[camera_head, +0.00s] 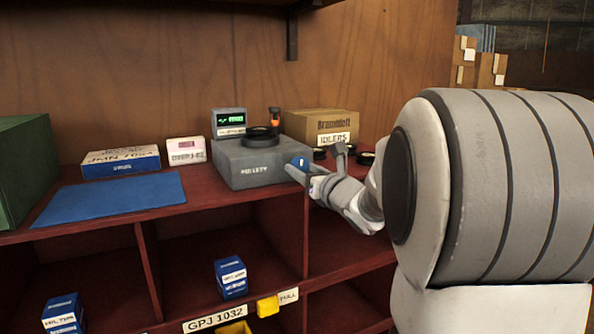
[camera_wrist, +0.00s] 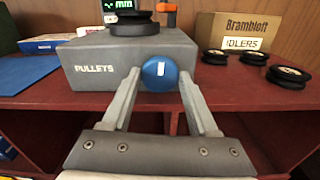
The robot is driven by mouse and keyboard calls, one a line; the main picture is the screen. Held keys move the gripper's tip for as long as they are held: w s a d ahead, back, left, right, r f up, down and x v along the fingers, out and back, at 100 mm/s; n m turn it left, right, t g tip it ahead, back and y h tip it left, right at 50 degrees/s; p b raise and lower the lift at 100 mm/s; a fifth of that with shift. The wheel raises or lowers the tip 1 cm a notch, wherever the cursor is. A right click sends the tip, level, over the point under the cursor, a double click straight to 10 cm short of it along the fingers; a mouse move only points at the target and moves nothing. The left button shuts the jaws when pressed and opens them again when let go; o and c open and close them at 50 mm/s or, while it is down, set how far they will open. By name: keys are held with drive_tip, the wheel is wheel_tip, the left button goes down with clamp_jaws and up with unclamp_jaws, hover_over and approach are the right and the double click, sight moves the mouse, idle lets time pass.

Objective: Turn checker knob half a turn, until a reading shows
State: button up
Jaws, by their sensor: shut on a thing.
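The checker is a grey box (camera_head: 235,172) on the shelf top; it also fills the upper left of the wrist view (camera_wrist: 112,60). Its blue round knob (camera_head: 301,162) is on the face toward me, with a white mark standing nearly upright in the wrist view (camera_wrist: 160,70). My gripper (camera_wrist: 160,80) is shut on the knob, one finger on each side. The gripper also shows in the head view (camera_head: 308,175). The small display (camera_head: 230,118) is lit with green characters; the wrist view shows "mm" on it, the rest cut off. A black pulley (camera_head: 260,137) lies on the box.
An orange-topped part (camera_head: 275,115) stands behind the pulley. A carton marked IDLERS (camera_head: 318,124) and several black idlers (camera_wrist: 288,76) are to the right. A blue mat (camera_head: 115,197) and small boxes (camera_head: 120,160) are to the left. Open compartments lie below.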

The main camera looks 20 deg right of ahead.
drive_tip(key=shift+c, duration=1.3)
